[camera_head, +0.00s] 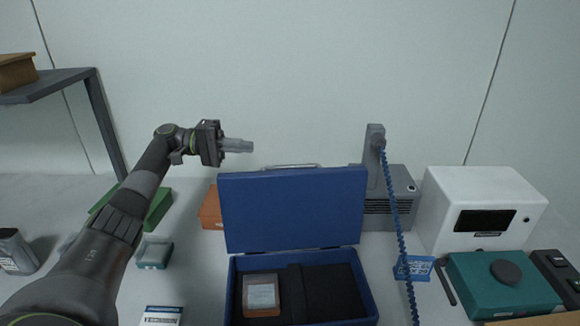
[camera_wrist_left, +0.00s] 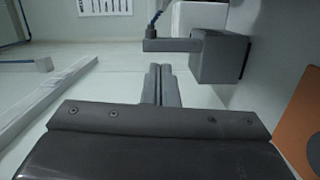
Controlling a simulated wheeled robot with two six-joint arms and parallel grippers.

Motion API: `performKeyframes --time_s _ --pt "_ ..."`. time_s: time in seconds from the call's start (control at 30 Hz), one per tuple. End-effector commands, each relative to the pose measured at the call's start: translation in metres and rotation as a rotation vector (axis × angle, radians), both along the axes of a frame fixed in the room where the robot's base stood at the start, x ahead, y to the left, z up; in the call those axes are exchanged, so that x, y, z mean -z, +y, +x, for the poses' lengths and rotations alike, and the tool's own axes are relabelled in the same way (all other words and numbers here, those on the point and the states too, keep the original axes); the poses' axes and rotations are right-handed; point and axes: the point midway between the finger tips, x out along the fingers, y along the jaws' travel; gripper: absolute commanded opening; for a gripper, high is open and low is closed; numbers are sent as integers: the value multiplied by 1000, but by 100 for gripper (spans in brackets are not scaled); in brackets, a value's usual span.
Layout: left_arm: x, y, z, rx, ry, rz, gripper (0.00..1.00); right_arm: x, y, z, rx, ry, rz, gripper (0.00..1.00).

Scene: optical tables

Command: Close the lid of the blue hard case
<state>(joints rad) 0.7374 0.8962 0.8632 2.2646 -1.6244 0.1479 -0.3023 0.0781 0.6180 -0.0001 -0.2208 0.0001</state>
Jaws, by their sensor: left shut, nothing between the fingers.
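The blue hard case stands open on the table in the head view. Its lid (camera_head: 293,208) is raised, roughly upright, at the back of the base (camera_head: 233,290), with a handle (camera_head: 291,166) on the lid's top edge. A dark insert and a small orange-brown box with a pale top (camera_head: 261,294) lie in the base. My left gripper (camera_head: 251,146) is shut and empty, above the lid's top left corner and apart from it in the picture. Its closed fingers also show in the left wrist view (camera_wrist_left: 160,83). My right gripper is in no view.
An orange box (camera_head: 210,208) stands behind the case's left side. A grey device (camera_head: 376,150) with a coiled blue cable (camera_head: 398,225) is behind its right. A white instrument (camera_head: 485,210) and teal box (camera_head: 500,283) stand right. A small teal-based box (camera_head: 154,254) is left.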

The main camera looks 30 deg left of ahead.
Motion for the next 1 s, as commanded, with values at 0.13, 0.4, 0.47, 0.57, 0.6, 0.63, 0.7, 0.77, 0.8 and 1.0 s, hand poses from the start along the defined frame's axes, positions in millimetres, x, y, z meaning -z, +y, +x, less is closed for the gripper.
performKeyframes --time_s 0.13,0.4,0.47,0.57,0.6,0.63,0.7,0.77,0.8,1.0 --pt "3 -5 1 1 -1 0 0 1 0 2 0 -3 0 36" --pt "-1 -48 15 5 0 -3 0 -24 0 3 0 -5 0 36" --pt "-1 -61 19 4 0 -3 0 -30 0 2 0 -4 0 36" --pt "-1 -82 26 4 1 -4 0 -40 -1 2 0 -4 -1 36" --pt "-1 -90 29 4 0 -3 0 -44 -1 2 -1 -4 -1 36" --pt "-1 -97 31 3 0 -4 0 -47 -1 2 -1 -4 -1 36" --pt "3 -100 24 1 3 1 0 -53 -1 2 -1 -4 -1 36" --pt "4 -103 18 0 3 1 0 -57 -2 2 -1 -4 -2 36" --pt "4 -105 15 1 2 2 0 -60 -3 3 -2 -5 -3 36" --pt "6 -114 1 1 1 1 0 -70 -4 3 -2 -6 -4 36"
